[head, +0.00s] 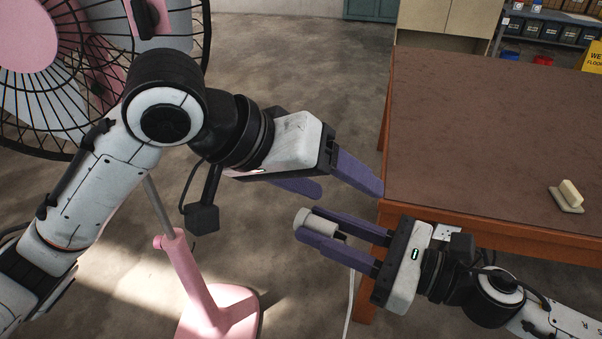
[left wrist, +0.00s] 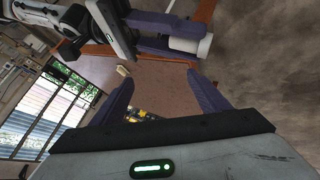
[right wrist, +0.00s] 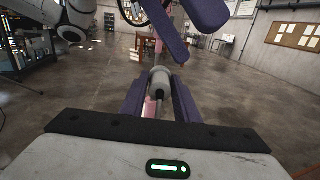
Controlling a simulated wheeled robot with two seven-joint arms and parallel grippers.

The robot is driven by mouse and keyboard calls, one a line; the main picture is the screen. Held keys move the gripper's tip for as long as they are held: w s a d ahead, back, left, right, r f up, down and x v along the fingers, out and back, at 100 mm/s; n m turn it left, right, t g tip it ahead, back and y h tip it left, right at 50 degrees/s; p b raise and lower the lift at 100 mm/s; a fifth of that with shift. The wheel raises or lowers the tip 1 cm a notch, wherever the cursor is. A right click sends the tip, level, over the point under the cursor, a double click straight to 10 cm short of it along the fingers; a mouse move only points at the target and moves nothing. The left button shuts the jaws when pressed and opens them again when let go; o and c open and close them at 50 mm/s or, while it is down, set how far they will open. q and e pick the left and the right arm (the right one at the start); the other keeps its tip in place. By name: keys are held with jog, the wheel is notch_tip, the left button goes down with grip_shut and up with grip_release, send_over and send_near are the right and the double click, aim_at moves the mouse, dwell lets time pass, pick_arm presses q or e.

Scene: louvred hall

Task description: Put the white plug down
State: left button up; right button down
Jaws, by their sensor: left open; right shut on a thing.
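The white plug (head: 321,226) is held between the fingers of my right gripper (head: 303,226), off the near left corner of the table. The plug also shows in the left wrist view (left wrist: 204,46) and between the fingers in the right wrist view (right wrist: 160,78). A white cord hangs below it in the head view. My right gripper is shut on the plug, clear of the tabletop. My left gripper (head: 350,189) is open and empty, just beyond the plug, with one finger by the table corner. The far end of the plug is partly hidden by fingers.
The brown table (head: 470,120) fills the right side, mostly bare. A small cream block on a flat base (head: 570,195) stands near its front edge. A pink fan (head: 200,280) stands on the floor at left. A white socket plate (head: 446,232) shows by the table's front side.

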aim_at(318, 221)
pick_arm(q)
jog(key=s+a+r+m+y, duration=0.2)
jog(key=s+a+r+y, duration=0.2)
jog(key=s+r+y, duration=0.15)
jog(key=shift+y, duration=0.25)
jog(key=x, duration=1.2)
jog(key=shift+f, duration=0.1)
jog(key=c, duration=1.1)
jog(key=shift+c, duration=0.2)
pick_arm(e)
jog(key=c, duration=1.3)
grip_release()
jog(key=shift+d, duration=0.15)
